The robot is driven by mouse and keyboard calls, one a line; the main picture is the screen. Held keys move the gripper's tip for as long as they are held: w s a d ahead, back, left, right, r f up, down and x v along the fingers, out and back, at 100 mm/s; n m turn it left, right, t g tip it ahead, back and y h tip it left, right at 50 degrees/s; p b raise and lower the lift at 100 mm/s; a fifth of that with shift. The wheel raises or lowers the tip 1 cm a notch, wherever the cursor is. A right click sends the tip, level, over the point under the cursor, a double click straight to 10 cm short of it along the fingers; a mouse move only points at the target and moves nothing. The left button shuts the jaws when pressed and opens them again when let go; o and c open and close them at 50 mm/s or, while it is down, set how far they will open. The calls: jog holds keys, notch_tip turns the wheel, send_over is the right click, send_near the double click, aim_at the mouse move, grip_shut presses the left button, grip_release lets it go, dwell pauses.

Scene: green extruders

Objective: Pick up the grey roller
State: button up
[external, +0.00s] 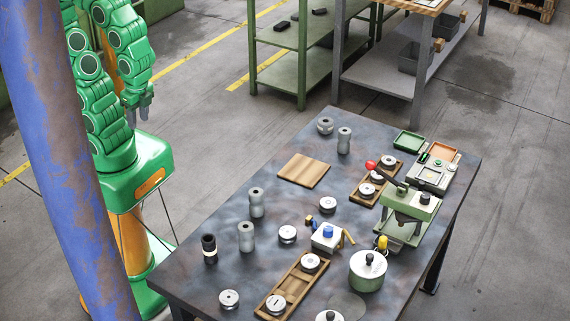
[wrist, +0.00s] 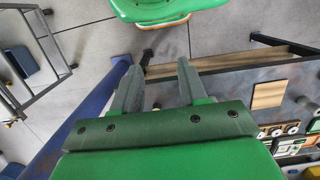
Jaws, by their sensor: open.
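Several grey cylinders that could be the grey roller stand on the dark worktable (external: 215,265) in the external view. One upright roller (external: 344,141) is at the back, beside a shorter, wider grey piece (external: 325,126). Two more upright ones stand near the left edge, a roller (external: 256,203) and a nearer roller (external: 246,237). I cannot tell which is meant. My gripper (external: 145,114) hangs left of the table, well apart from all of them. In the wrist view my gripper (wrist: 156,78) is open with nothing between its fingers.
A wooden board (external: 304,170) lies on the table. A green press (external: 409,213), a lidded pot (external: 368,270) and wooden trays (external: 293,287) crowd its right and front. A blue column (external: 40,130) stands at the left. Shelves (external: 300,50) stand behind.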

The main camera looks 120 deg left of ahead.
jog(key=o, duration=0.7)
jog(key=m+t, duration=0.1)
jog(key=m, duration=0.5)
send_over(256, 191)
jog(key=s+d, duration=0.5)
notch_tip(256, 191, down, 16)
jog(key=shift+m+t, duration=0.4)
jog(key=shift+m, duration=0.5)
jog(key=w+a+f, duration=0.1)
jog(key=f, duration=0.1)
jog(key=w+a+f, duration=0.2)
jog(key=f, duration=0.1)
jog(key=w+a+f, duration=0.1)
jog(key=f, duration=0.1)
jog(key=shift+w+a+f, duration=0.2)
jog(key=shift+w, duration=0.15)
jog(key=shift+w+a+f, duration=0.15)
jog(key=shift+a+f, duration=0.1)
jog(key=shift+f, duration=0.25)
jog(key=shift+d+f, duration=0.1)
jog(key=shift+f, duration=3.7)
